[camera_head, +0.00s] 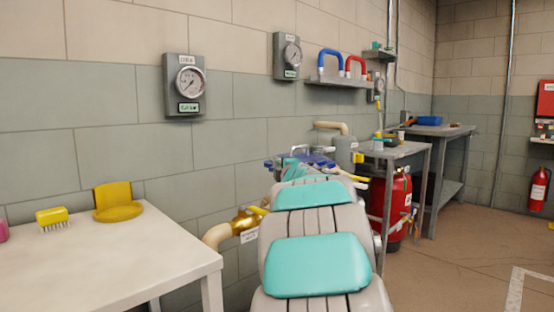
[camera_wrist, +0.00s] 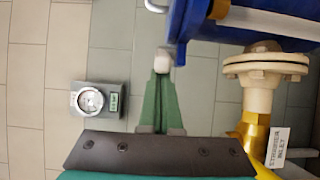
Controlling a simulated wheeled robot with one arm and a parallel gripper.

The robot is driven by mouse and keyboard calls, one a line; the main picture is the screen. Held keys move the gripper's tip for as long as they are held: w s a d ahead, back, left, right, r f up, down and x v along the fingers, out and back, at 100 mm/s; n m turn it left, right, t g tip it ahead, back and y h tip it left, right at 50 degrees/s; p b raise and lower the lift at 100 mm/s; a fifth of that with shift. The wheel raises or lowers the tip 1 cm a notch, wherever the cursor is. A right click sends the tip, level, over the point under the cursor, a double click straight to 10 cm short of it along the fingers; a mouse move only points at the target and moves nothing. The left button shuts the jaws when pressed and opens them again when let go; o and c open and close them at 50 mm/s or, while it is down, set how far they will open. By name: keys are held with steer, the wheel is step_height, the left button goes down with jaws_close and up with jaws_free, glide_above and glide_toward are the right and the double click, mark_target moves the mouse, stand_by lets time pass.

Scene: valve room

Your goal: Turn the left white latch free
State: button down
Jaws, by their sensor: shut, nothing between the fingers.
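A small white latch (camera_wrist: 164,60) shows in the wrist view at the left edge of a blue housing (camera_wrist: 205,22). My gripper (camera_wrist: 160,80) has its green fingers together, with nothing between them. Their tips reach right up to the white latch; I cannot tell whether they touch it. The blue housing also shows in the head view (camera_head: 318,160), behind my arm, which hides much of it and the latch. A second white latch is not clearly visible.
A flanged pipe (camera_wrist: 262,72) with a brass part and a tag reading "STRAINER INLET" (camera_wrist: 277,147) is close to my gripper's right in the wrist view. A gauge (camera_wrist: 92,100) is on the wall. A white table (camera_head: 110,250) stands at left; floor at right is open.

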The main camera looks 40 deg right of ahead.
steer(key=y+p, duration=0.1)
steer(key=d+n+y+p, duration=0.1)
steer(key=n+t+p, duration=0.1)
steer(key=shift+s+d+r+y, duration=0.25)
steer(key=shift+s+d+y, duration=0.1)
steer(key=shift+s+y, duration=0.05)
steer(key=shift+s+d+f+p, duration=0.1)
steer(key=shift+d+f+p, duration=0.25)
steer(key=shift+p, duration=0.65)
steer(key=shift+d, duration=0.1)
steer(key=a+b+v, duration=0.2)
steer(key=v, duration=0.9)
steer(key=shift+a, duration=0.3)
steer(key=shift+w, duration=0.25)
